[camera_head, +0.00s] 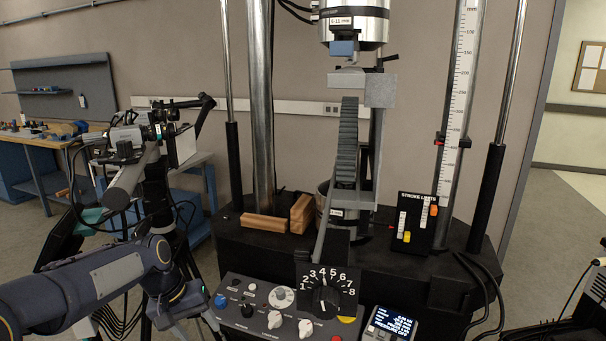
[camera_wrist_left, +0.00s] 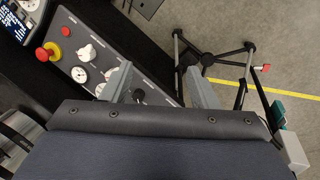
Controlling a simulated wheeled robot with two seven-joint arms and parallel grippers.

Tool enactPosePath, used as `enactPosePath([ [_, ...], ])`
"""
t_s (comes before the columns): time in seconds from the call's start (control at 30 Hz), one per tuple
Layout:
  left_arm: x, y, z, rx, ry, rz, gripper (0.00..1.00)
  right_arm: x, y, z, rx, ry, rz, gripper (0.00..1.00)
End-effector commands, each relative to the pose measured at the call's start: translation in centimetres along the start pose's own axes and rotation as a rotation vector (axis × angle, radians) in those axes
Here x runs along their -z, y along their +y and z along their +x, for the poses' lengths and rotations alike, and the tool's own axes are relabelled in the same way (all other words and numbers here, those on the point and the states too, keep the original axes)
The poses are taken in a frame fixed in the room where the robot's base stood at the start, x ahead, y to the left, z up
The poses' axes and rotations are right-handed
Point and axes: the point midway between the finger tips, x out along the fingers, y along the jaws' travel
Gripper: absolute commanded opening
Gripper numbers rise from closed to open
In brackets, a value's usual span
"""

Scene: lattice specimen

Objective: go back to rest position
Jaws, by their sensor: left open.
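My left arm comes in from the lower left in the head view. My left gripper (camera_head: 182,301) is just left of the control panel (camera_head: 262,317), beside its front left corner. In the left wrist view the two fingers of my left gripper (camera_wrist_left: 165,84) stand apart with nothing held between them. My right gripper does not show in either view.
A testing machine (camera_head: 400,258) with tall columns stands behind the panel. Wooden blocks (camera_head: 264,224) lie on its base. A camera on a tripod (camera_head: 135,160) stands close behind my left arm; tripod legs (camera_wrist_left: 215,58) show in the wrist view. A workbench (camera_head: 45,135) is far left.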

Motion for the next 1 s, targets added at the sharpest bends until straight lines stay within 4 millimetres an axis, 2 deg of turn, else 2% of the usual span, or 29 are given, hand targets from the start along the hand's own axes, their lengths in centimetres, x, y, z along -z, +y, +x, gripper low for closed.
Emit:
enactPosePath([
  [0.03, -1.5, -0.4, -1.6, -0.021, 0.021, 0.002, 0.54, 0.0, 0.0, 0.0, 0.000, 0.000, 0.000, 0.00],
  [0.1, -3.9, -1.0, -3.5, -0.050, 0.051, 0.010, 0.54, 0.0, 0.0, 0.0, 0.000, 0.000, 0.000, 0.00],
  [0.2, -8.2, -1.8, -5.8, -0.090, 0.102, 0.029, 0.54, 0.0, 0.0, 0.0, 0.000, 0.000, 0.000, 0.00],
  [0.3, -12.8, -2.5, -7.2, -0.120, 0.157, 0.054, 0.54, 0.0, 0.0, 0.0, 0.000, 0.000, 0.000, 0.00],
  [0.4, -17.4, -3.1, -7.6, -0.140, 0.214, 0.080, 0.54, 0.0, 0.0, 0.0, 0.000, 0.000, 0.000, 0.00],
  [0.5, -21.4, -3.5, -7.1, -0.147, 0.266, 0.106, 0.54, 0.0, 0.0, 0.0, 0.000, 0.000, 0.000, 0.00],
  [0.6, -24.2, -3.9, -6.1, -0.147, 0.306, 0.124, 0.54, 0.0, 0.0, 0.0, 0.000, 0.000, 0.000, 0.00],
  [0.77, -26.6, -4.1, -4.9, -0.142, 0.341, 0.142, 0.54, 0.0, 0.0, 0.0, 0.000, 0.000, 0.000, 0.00],
  [1.0, -27.0, -4.1, -4.6, -0.140, 0.346, 0.145, 0.54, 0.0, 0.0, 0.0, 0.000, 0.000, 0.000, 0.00],
])
